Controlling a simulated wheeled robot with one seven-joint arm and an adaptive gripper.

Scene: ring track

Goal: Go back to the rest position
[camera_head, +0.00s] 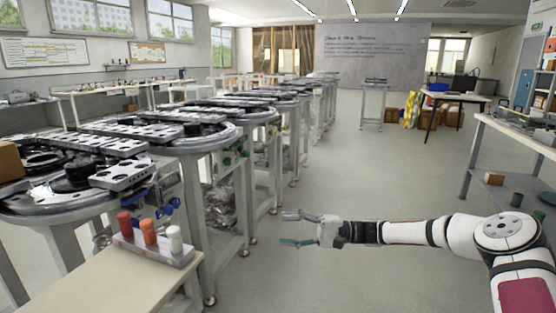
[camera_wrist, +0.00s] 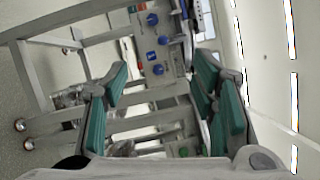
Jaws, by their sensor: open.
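My gripper (camera_head: 290,229) is open and empty in the head view. It hangs over the floor to the right of the ring-track stands, with its fingers pointing left. My arm reaches in from the lower right, roughly level. In the wrist view my gripper's green finger pads (camera_wrist: 160,105) stand wide apart with nothing between them. The nearest ring track (camera_head: 65,208) sits on its stand at the left, apart from my gripper.
A small table (camera_head: 130,283) at the lower left bears a grey holder (camera_head: 150,250) with a red, an orange and a white cylinder. Several ring-track stands run in a row into the distance. A workbench (camera_head: 515,137) stands at the right. The middle aisle floor is clear.

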